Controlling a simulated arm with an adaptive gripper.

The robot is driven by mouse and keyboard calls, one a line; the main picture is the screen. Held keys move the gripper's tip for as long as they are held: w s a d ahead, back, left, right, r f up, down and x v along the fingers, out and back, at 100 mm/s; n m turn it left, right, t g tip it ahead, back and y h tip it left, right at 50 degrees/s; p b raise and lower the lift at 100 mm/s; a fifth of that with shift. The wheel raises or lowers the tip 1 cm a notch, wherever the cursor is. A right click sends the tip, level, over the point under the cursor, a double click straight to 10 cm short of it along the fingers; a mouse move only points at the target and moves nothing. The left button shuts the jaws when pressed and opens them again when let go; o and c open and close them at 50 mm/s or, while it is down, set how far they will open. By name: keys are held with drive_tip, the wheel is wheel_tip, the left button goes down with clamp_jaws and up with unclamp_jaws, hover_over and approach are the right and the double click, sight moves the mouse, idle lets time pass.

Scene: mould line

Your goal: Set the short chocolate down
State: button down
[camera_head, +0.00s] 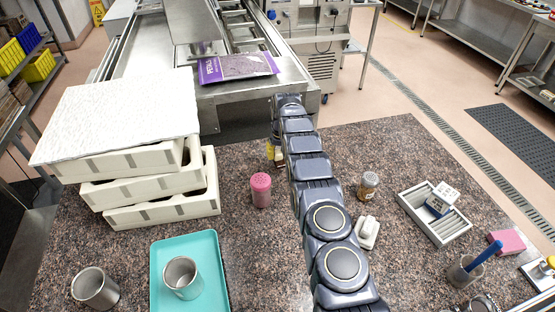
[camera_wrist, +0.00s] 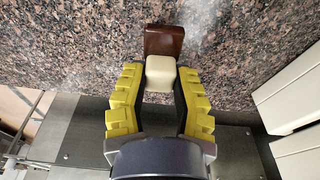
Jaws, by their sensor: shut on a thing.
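My gripper (camera_wrist: 160,78), with yellow ridged fingers, is shut on a small cream-white block (camera_wrist: 160,74), which looks like the short chocolate. A dark brown glossy block (camera_wrist: 164,40) lies just beyond it, touching or very near it; I cannot tell which. In the head view my gripper (camera_head: 274,152) hangs over the counter's far edge area, partly hidden by my arm, with a bit of the cream block (camera_head: 279,158) showing. The gap between the block and the speckled stone counter (camera_head: 230,235) is unclear.
Stacked white mould trays (camera_head: 160,215) stand left of my gripper. A pink shaker (camera_head: 261,190) is close in front. A spice jar (camera_head: 369,186), white object (camera_head: 367,232) and grey tray (camera_head: 434,232) are to the right. A teal tray (camera_head: 160,285) with a metal cup (camera_head: 182,278) is front left.

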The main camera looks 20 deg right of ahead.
sight(278, 160)
drive_tip(key=shift+w+f, duration=0.2)
drive_tip(key=shift+f, duration=1.4)
drive_tip(key=shift+f, duration=0.15)
drive_tip(key=c, duration=0.9)
unclamp_jaws()
